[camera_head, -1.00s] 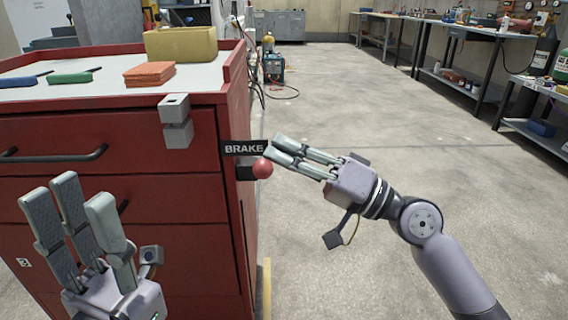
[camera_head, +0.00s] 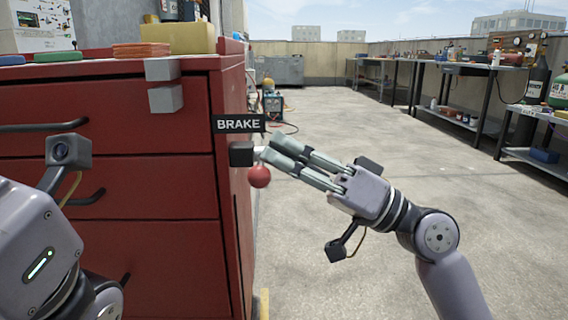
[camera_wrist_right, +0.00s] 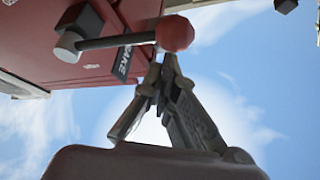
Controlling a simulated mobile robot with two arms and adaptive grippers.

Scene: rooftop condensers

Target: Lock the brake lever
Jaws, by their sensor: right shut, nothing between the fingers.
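The brake lever has a red ball knob (camera_head: 259,177) and a dark mount (camera_head: 241,153) on the red cabinet's right side, below the BRAKE label (camera_head: 239,124). In the right wrist view the grey rod (camera_wrist_right: 115,42) runs from its pivot to the red knob (camera_wrist_right: 174,33). My right gripper (camera_head: 272,150) is shut and empty. Its fingertips are just above and right of the knob in the head view. In the right wrist view the fingertips (camera_wrist_right: 163,72) are close to the knob; contact is unclear. My left gripper's fingers are out of view; only its arm shows at lower left.
The red drawer cabinet (camera_head: 175,240) fills the left, with a yellow block (camera_head: 178,38) and an orange pad (camera_head: 141,49) on top. Workbenches (camera_head: 470,63) line the right. The concrete floor (camera_head: 350,130) between them is clear.

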